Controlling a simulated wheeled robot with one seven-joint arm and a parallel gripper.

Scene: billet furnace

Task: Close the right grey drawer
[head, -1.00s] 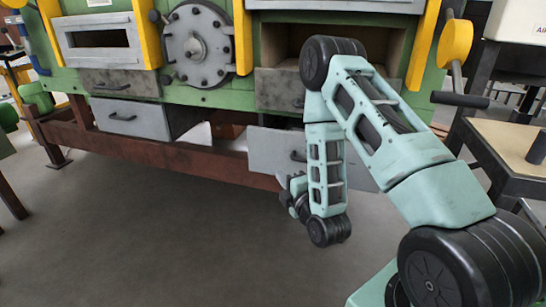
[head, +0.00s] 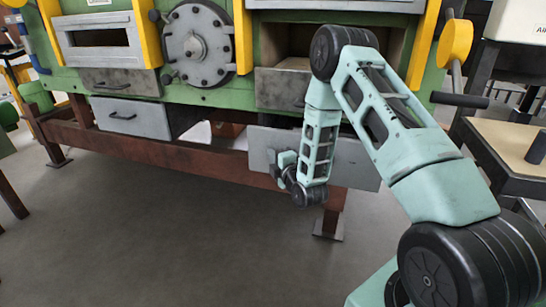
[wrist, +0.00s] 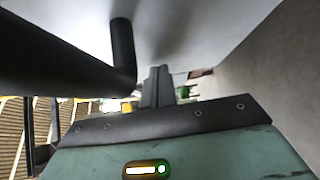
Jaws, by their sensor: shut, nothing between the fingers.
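The right grey drawer (head: 355,160) has a light grey front panel low on the right side of the furnace. It stands out from the frame, partly hidden by my arm. My gripper (head: 278,165) is at the left part of this front, and the handle is mostly hidden behind it in the head view. In the wrist view the pale drawer front (wrist: 200,35) fills the top, with its black handle (wrist: 122,50) close on the left. My gripper's fingers (wrist: 159,75) are together and empty, pointing at the panel beside the handle. I cannot tell whether they touch it.
A matching left grey drawer (head: 132,117) also stands out. Darker drawers (head: 120,82) sit above. A brown steel beam (head: 160,150) runs under the furnace. A table (head: 505,145) stands at the right. The floor (head: 150,235) in front is clear.

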